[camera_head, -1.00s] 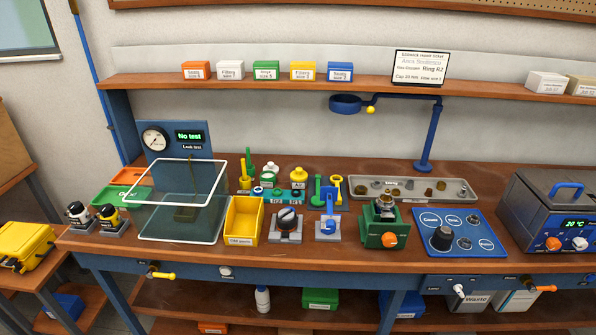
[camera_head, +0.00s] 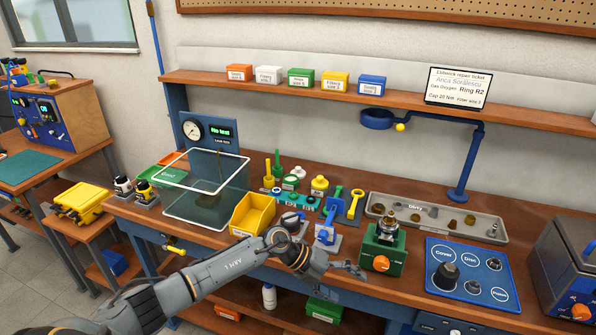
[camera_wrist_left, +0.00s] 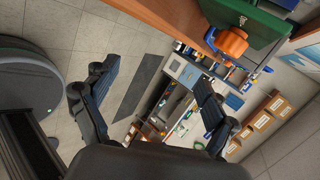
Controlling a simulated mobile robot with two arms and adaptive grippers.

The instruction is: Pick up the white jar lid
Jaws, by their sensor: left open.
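Small white-topped pieces (camera_head: 299,172) stand among green and yellow parts at the middle back of the bench. I cannot tell which white piece is the jar lid. My right gripper is out of view.
A clear box (camera_head: 205,190), a yellow bin (camera_head: 252,214) and a green block with an orange knob (camera_head: 383,250) stand on the bench. A grey tray (camera_head: 470,222) lies behind a blue board (camera_head: 470,270). The shelf (camera_head: 400,96) runs above.

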